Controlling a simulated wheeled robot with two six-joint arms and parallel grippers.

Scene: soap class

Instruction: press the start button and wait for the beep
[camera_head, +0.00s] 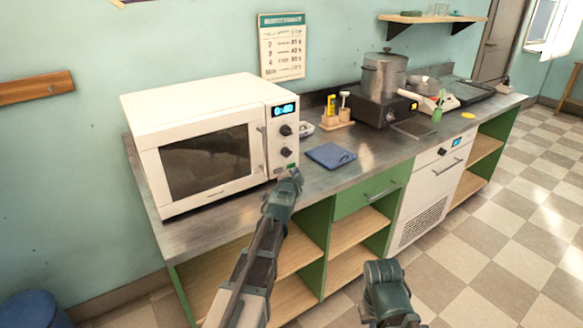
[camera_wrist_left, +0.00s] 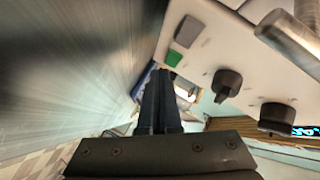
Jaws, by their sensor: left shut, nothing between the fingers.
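A white microwave (camera_head: 205,145) stands on the left of the counter, its door shut and its blue display lit, reading about 0:40. Below its two black knobs is a green button (camera_head: 292,165), which also shows in the left wrist view (camera_wrist_left: 174,58) beside a grey button (camera_wrist_left: 187,30). My left gripper (camera_head: 295,173) is shut and empty, its tips close to the green button at the panel's lower edge. In the left wrist view, the closed fingers (camera_wrist_left: 161,75) end just by the green button; I cannot tell if they touch it. Part of my right arm shows low in the head view, its fingers not clear.
A blue folded cloth or board (camera_head: 330,155) lies on the counter (camera_head: 205,226) right of the microwave. Farther right are a small wooden caddy (camera_head: 337,121) and a steel pot (camera_head: 384,76) on a black cooker. A calendar (camera_head: 283,47) hangs behind. Open shelves are below.

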